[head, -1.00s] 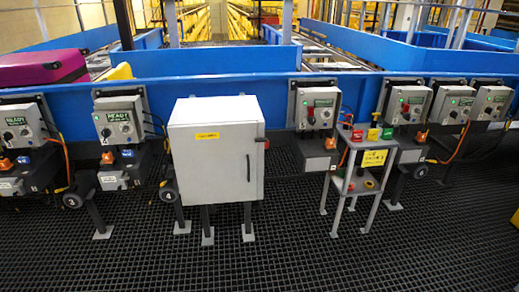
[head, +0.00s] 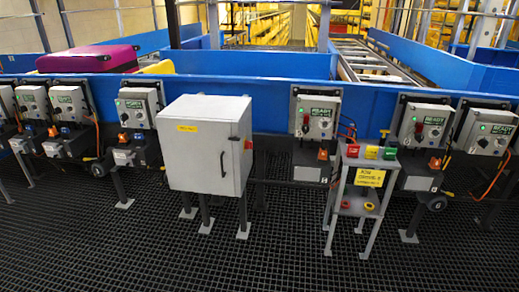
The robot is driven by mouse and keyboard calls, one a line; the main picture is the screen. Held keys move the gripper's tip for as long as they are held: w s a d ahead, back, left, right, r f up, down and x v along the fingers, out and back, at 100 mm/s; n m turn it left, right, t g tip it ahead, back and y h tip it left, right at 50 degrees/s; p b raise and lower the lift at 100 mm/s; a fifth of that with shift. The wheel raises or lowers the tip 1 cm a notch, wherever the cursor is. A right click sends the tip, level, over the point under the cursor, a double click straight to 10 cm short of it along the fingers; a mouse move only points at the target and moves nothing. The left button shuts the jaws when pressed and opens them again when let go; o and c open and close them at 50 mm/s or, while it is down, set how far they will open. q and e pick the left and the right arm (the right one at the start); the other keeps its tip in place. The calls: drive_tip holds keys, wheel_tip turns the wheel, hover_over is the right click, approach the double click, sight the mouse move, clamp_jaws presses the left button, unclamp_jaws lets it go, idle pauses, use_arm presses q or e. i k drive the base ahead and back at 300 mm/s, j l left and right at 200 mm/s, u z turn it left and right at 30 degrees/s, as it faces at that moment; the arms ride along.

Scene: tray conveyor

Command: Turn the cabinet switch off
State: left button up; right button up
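The grey cabinet (head: 203,155) stands on short legs a little left of the middle of the head view. Its door is shut, with a yellow label (head: 187,128) near the top and a dark vertical handle (head: 235,152). A small red switch (head: 249,144) sits on the cabinet's right side wall. It is too small to tell which way it is turned. Neither of my grippers is in the view.
Control boxes on posts line the blue conveyor wall (head: 270,118) on both sides. A small grey stand (head: 365,211) with coloured blocks and a yellow sign stands to the right. A magenta suitcase (head: 88,58) lies behind the wall. The dark grid floor in front is clear.

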sight(248, 144)
drive_tip(key=k+l+u, duration=0.1)
drive_tip(key=l, duration=0.3)
drive_tip(key=i+l+z, duration=0.1)
drive_tip(key=i+l, duration=0.15)
drive_tip(key=i, duration=0.2)
drive_tip(key=i+l, duration=0.25)
drive_tip(key=i, duration=0.2)
drive_tip(key=i+l+z, duration=0.15)
drive_tip(key=i, duration=0.25)
drive_tip(key=l, duration=0.05)
